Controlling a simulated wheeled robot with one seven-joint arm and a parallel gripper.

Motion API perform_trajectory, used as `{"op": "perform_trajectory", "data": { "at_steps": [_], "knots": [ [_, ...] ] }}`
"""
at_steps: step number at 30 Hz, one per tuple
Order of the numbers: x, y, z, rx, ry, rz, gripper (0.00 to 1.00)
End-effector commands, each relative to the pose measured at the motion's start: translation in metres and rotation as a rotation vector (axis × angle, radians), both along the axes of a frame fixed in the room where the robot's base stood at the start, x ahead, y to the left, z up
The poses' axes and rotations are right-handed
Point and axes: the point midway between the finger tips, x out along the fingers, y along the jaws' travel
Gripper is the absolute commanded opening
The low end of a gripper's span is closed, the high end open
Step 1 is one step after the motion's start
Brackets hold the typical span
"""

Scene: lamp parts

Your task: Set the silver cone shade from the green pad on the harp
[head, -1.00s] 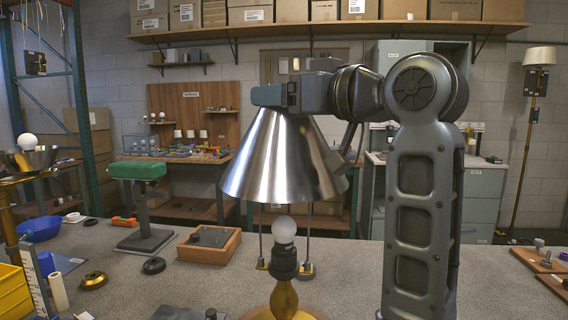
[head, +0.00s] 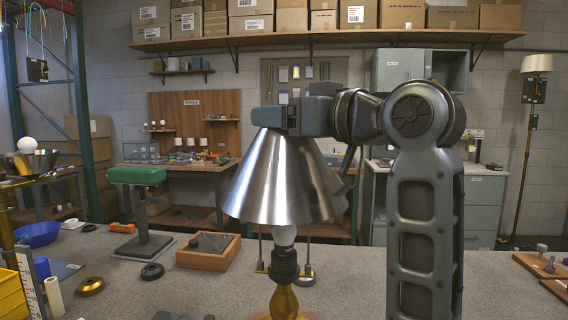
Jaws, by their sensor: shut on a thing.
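The silver cone shade (head: 284,182) hangs wide end down in the middle of the head view. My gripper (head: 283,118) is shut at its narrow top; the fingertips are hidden. Under the shade stands a brass lamp base (head: 284,302) with a dark socket (head: 284,264) and a white bulb (head: 284,235). The shade's lower rim overlaps the top of the bulb in the picture. The harp cannot be made out; it may be hidden by the shade. The green pad (head: 137,174) on its stand at left is empty.
A wooden tray (head: 208,257) lies left of the lamp base. A dark ring (head: 152,271) and a brass ring (head: 90,285) lie nearby. A blue bowl (head: 37,234) and a yellow bin (head: 10,294) stand at far left. Two thin rods stand behind the lamp base.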

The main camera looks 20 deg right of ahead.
Motion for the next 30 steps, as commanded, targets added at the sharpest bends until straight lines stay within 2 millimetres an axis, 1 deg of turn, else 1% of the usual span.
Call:
{"op": "perform_trajectory", "data": {
  "at_steps": [3,12,25,30],
  "knots": [
    [0.000,0.000,-0.008,0.000,0.000,0.000,0.00],
    [0.000,0.000,-0.024,0.001,-0.002,0.000,0.00],
    [0.000,0.000,-0.026,0.001,-0.002,0.000,0.00],
    [0.000,0.000,-0.032,0.000,-0.001,0.000,0.00]
  ]
}}
